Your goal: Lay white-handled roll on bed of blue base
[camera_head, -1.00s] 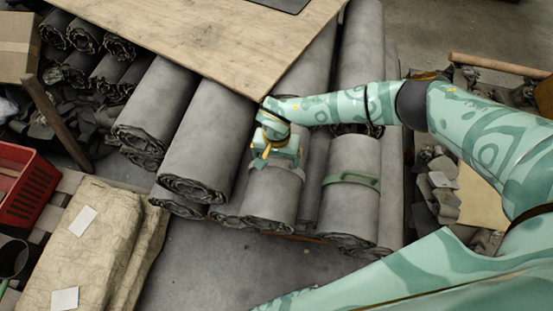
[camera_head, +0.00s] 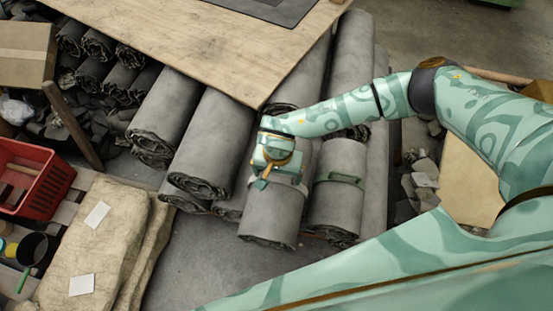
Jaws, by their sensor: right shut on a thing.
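My right gripper (camera_head: 273,178) is shut on the white-handled roll (camera_head: 270,212), a short thick grey roll with a ragged spiral end. The handle is mostly hidden by the gripper; a pale grey band shows beside the jaws. The roll is tilted, its ragged end toward me, and seems raised a little above the rolls around it. A similar short roll with a green handle (camera_head: 339,180) lies just to its right. I see no blue base in this view. My left gripper is not in view.
Long grey rolls (camera_head: 212,140) lie side by side behind and left. A wooden board (camera_head: 225,45) overhangs them. Wrapped tan bundles (camera_head: 105,235), a red crate (camera_head: 45,187) and a cardboard box (camera_head: 27,52) stand left. Grey floor (camera_head: 200,255) in front is clear.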

